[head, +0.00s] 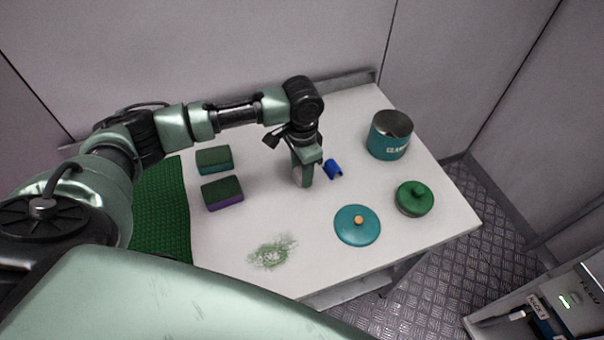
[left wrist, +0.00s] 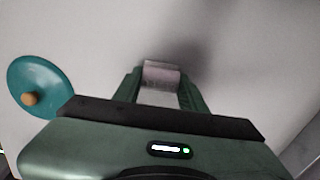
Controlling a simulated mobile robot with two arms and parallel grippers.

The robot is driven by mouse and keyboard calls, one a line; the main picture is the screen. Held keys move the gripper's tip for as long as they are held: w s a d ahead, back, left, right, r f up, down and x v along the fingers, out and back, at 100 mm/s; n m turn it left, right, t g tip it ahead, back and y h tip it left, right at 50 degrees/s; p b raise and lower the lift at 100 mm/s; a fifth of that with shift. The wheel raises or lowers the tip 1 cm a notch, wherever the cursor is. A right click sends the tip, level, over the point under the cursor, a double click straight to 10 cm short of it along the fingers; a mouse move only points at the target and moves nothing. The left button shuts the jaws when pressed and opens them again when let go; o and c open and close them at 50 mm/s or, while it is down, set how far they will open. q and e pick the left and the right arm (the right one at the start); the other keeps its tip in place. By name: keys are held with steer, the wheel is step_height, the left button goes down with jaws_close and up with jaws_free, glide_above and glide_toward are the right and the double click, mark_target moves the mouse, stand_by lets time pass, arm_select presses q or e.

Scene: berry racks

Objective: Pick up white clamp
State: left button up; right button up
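In the head view my left gripper (head: 302,180) points down at the middle of the white table (head: 230,240). There its fingers hide most of the clamp. Whether the clamp touches the table is hard to tell. My right gripper is not in view.
A blue clamp (head: 333,169) lies just right of the gripper. Two sponges (head: 214,160) (head: 222,194) and a green mat (head: 160,210) are left. A green stain (head: 270,253) marks the front.

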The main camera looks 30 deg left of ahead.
arm_select(q)
steer(key=shift+c, duration=1.1)
steer(key=shift+r, duration=0.1)
